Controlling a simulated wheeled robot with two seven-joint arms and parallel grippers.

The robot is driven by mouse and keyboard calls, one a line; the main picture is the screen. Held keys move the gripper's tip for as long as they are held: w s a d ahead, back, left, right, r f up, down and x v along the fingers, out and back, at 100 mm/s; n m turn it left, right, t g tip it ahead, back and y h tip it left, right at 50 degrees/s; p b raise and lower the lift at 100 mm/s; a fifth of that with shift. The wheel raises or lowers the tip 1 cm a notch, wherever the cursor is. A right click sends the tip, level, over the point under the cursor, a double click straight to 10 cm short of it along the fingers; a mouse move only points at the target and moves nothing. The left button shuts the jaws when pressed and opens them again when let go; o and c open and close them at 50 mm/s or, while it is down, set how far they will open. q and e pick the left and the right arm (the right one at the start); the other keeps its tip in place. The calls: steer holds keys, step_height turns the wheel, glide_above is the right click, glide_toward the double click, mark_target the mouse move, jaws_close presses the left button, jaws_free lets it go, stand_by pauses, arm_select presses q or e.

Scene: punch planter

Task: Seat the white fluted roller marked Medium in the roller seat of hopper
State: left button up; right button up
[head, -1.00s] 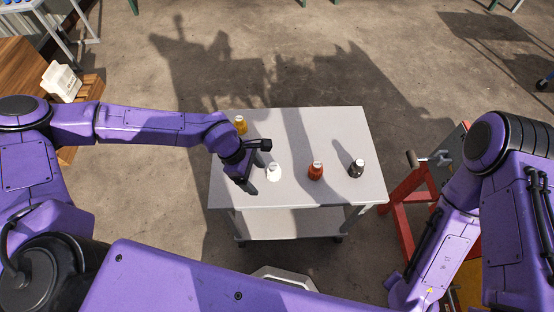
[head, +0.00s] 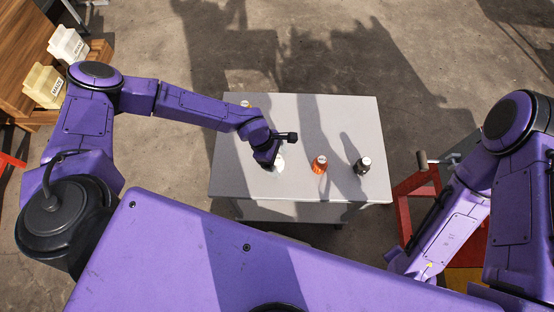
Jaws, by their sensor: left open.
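The white roller (head: 280,164) stands on the grey table, partly hidden by my left gripper. Its marking is too small to read. My left gripper (head: 281,150) is open, with its fingers close over the white roller. I cannot tell whether they touch it. An orange-red roller (head: 320,165) and a black roller (head: 363,166) stand to its right. I cannot make out the hopper's roller seat. My right gripper is out of view.
The grey table (head: 335,110) is clear at its back right. A red frame (head: 408,203) with a grey bar stands right of it, partly behind my right arm. Two labelled bins, one cream (head: 44,86) and one white (head: 68,46), stand at the far left by wood.

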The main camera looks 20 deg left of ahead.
arm_select(q)
steer(key=shift+d+f, duration=0.2)
steer(key=shift+f, duration=0.25)
steer(key=c, duration=1.1)
steer(key=shift+r, duration=0.1)
steer(key=shift+c, duration=0.2)
